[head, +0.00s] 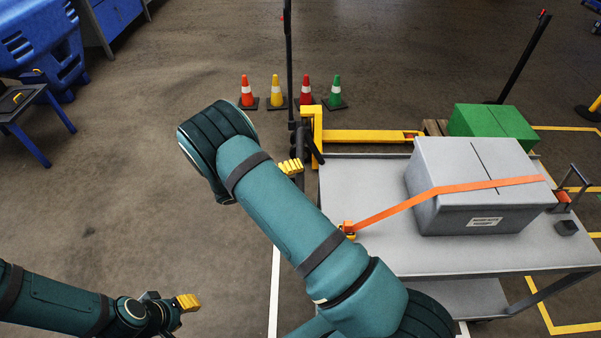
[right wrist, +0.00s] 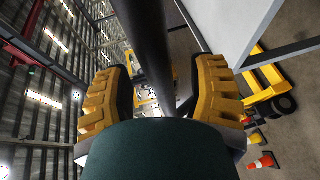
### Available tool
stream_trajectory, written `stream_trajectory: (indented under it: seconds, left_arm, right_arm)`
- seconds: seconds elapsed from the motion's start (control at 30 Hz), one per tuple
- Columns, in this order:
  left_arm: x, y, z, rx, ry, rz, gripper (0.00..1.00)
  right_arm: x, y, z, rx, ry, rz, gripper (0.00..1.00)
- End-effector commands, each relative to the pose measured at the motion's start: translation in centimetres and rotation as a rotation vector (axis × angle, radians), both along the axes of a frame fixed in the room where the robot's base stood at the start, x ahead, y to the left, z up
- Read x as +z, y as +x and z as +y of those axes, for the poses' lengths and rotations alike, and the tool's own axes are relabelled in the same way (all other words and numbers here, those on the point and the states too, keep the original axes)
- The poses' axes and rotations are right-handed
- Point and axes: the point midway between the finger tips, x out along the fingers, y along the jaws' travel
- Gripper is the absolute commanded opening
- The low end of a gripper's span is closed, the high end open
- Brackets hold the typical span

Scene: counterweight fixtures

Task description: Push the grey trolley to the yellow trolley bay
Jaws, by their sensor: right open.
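The grey trolley (head: 375,190) stands at the right in the head view. It carries a grey lidded box (head: 470,165) under an orange strap. Yellow floor lines (head: 548,315) show beyond its right side, partly hidden by it. My right gripper (head: 291,167) is beside the trolley's left end, largely hidden by my arm. In the right wrist view, the right gripper (right wrist: 162,75) is open, with a dark bar (right wrist: 150,60) between its yellow fingers. I cannot tell whether they touch it. My left gripper (head: 186,302) is at the lower left, away from the trolley; its opening is unclear.
A yellow pallet truck (head: 365,135) stands just behind the trolley, with a green box (head: 490,122) near it. Several small cones (head: 276,95) stand behind. A dark post (head: 525,55) rises at the upper right. Bare floor (head: 130,180) lies open at the left.

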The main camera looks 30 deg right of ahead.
Motion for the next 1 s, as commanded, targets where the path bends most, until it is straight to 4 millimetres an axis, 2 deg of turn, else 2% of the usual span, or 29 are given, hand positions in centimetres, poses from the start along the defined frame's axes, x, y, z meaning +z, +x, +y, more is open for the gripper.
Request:
stream_trajectory:
  seconds: [0.17,0.47,0.5,0.63,0.67,1.0]
  left_arm:
    - [0.2,0.0,0.0,0.0,-0.001,0.0,0.41]
    - [0.2,0.0,0.0,0.0,-0.001,0.0,0.41]
    - [0.2,0.0,0.0,0.0,-0.001,0.0,0.41]
    - [0.2,0.0,0.0,0.0,0.0,0.0,0.41]
    - [0.2,0.0,0.0,0.0,-0.001,0.0,0.41]
    - [0.0,0.0,0.0,0.0,0.0,0.0,0.41]
  right_arm:
    - [-0.2,-0.2,-1.2,-0.001,0.001,0.0,0.57]
    - [-0.3,-0.2,-1.4,0.0,0.001,0.0,0.57]
    - [-0.3,-0.2,-1.4,0.0,0.001,0.0,0.52]
    - [-0.3,-0.2,-1.4,0.0,0.001,0.0,0.07]
    - [-0.3,-0.2,-1.4,0.0,0.001,0.0,0.0]
    - [-0.3,-0.4,-1.7,-0.001,0.0,0.0,0.0]
